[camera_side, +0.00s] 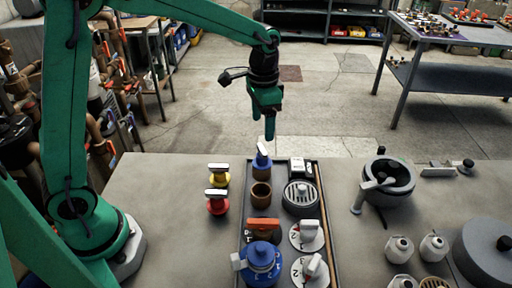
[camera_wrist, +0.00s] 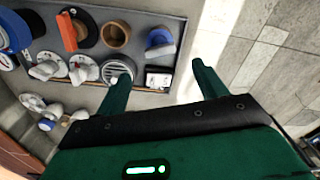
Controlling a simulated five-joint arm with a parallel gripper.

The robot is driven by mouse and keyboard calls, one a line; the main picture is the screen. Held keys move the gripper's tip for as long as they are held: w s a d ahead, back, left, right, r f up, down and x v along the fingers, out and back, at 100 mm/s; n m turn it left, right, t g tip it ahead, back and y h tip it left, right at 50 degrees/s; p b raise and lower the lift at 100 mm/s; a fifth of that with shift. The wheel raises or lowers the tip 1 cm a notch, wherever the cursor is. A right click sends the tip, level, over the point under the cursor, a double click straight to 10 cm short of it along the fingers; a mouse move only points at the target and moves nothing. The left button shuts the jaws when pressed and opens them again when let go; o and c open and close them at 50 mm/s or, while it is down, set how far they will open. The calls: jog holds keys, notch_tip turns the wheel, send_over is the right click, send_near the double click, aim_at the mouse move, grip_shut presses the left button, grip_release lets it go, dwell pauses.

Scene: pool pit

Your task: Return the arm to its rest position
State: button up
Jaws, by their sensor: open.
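My green arm reaches up from the left and out over the far side of the bench. My gripper (camera_side: 269,128) hangs pointing down near the bench's back edge, above and behind the tray (camera_side: 332,235). In the wrist view my gripper (camera_wrist: 163,82) has its two green fingers spread apart with nothing between them. The closest thing below it is a blue-topped part (camera_side: 262,157) at the tray's back left corner, which also shows in the wrist view (camera_wrist: 160,40). I cannot tell the exact gap between them.
The tray holds a brown cup (camera_side: 261,194), a round grate (camera_side: 301,194), an orange-handled part (camera_side: 263,229) and a blue valve (camera_side: 262,262). Yellow (camera_side: 219,176) and red (camera_side: 217,203) knobs stand left of it. A dark pot (camera_side: 389,180) stands to the right. The bench's back left is clear.

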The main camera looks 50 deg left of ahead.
jog(key=shift+r, duration=0.15)
jog(key=shift+s+a+r, duration=0.1)
jog(key=shift+s+r, duration=0.15)
jog(key=s+a+r+n+t, duration=0.2)
jog(key=s+r, duration=0.1)
jog(key=s, duration=0.7)
jog(key=s+a+r+n+t, duration=0.2)
jog(key=s+a+r+t, duration=0.1)
jog(key=s, duration=0.7)
jog(key=shift+s+a+r+n+t, duration=0.15)
jog(key=shift+a+r+n+t, duration=0.2)
jog(key=shift+r, duration=0.3)
